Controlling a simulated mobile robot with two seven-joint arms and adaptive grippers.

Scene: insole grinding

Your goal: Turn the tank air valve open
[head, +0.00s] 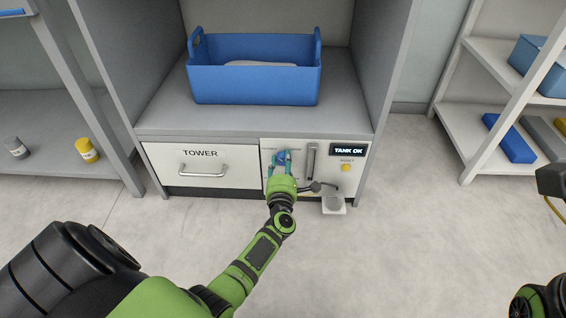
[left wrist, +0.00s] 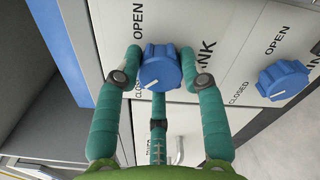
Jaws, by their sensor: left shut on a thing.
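A blue valve knob (left wrist: 158,67) with a white pointer line sits on the white panel (left wrist: 215,20). My left gripper (left wrist: 160,75) has its teal fingers shut around this knob. The pointer slants toward the lower left; an OPEN label stands above the knob, and fingers hide part of the lettering beside it. A second blue knob (left wrist: 285,80), with OPEN and CLOSED labels, is to the right and untouched. In the head view my left gripper (head: 279,166) is at the panel, covering much of the blue knob (head: 282,155). My right gripper does not show clearly.
A display (head: 349,149) reads TANK OK above a yellow button (head: 346,168). A blue bin (head: 255,86) stands on the shelf above. A small light tray (head: 333,204) lies below the panel.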

